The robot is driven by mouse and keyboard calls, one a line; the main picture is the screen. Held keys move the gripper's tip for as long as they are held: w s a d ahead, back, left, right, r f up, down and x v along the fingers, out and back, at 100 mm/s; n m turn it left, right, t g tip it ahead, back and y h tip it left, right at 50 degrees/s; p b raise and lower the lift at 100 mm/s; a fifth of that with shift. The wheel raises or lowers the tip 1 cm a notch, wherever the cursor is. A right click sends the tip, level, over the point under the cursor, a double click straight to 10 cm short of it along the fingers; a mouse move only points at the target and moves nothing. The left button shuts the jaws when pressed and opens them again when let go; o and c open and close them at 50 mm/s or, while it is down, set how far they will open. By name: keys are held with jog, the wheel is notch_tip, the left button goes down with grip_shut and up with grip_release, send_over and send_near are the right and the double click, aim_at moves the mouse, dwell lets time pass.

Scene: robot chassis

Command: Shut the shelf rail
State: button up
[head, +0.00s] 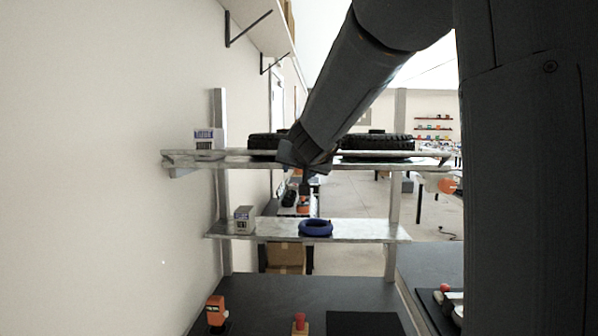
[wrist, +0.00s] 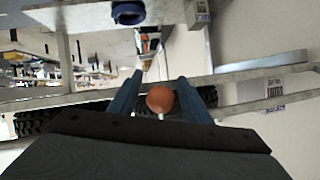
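The shelf unit has an upper board (head: 300,162) with a pale rail-like bar along its front edge. The bar also shows in the wrist view (wrist: 262,72), where the scene appears upside down. A round orange knob (wrist: 159,98) on a short white stem lies between my two blue fingers. My gripper (wrist: 160,77) is open, with a gap on each side of the knob. In the head view my gripper (head: 306,184) is at the middle of the upper board's front edge. Whether the knob is fixed to the bar cannot be told.
Dark tyres (head: 375,142) and a box (head: 208,139) are on the upper board. A blue ring (head: 316,228) and a small box (head: 244,220) are on the lower board (head: 365,233). An orange-and-white item (head: 447,185) shows near the right end. A wall is at left.

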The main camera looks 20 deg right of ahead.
jog(key=shift+a, duration=0.1)
jog(key=v, duration=0.7)
jog(key=shift+s, duration=0.35)
jog(key=shift+a+r, duration=0.1)
